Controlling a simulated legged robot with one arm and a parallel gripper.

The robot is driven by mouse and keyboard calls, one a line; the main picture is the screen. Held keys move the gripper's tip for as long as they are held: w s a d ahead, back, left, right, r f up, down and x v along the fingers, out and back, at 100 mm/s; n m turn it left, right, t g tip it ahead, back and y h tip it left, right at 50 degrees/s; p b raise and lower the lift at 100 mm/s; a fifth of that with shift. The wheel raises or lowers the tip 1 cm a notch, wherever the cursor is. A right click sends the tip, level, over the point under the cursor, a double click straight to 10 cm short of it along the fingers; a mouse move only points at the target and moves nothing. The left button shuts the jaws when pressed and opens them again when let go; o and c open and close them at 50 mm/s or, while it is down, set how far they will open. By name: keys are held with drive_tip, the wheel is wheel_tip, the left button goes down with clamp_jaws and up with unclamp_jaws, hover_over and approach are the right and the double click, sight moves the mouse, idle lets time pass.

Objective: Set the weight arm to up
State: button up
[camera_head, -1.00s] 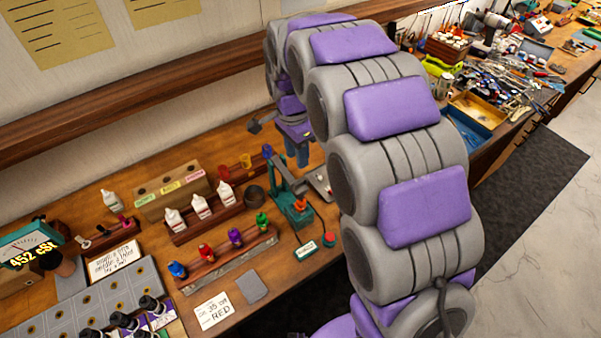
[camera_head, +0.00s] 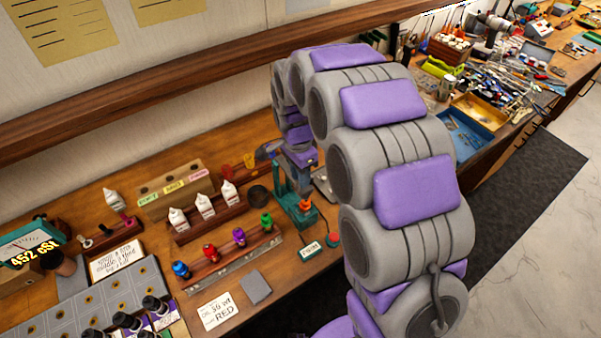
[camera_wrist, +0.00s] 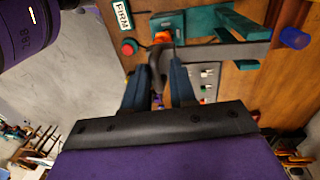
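The teal device (camera_head: 297,210) stands on the bench beneath my arm in the head view, with an orange part on it. In the wrist view its teal body (camera_wrist: 231,22) is at the top. A grey bar (camera_wrist: 225,55), which looks like the weight arm, runs across the view to a blue knob (camera_wrist: 294,38) at the right. In the head view my arm hides most of the bar.
A red button (camera_wrist: 128,47) and a FIRM sign (camera_wrist: 123,16) are beside the device. A rack of coloured bottles (camera_head: 228,250) and white bottles (camera_head: 205,206) stand to its left. A wooden shelf edge (camera_head: 150,95) runs behind. Cluttered trays (camera_head: 470,130) lie at right.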

drive_tip(key=shift+c, duration=0.7)
drive_tip(key=shift+s+d+r, duration=0.1)
drive_tip(key=shift+d, duration=0.1)
drive_tip(key=shift+c, duration=0.7)
drive_tip(key=shift+d, duration=0.25)
clamp_jaws()
drive_tip(key=shift+d, duration=0.15)
drive_tip(key=shift+r, duration=0.15)
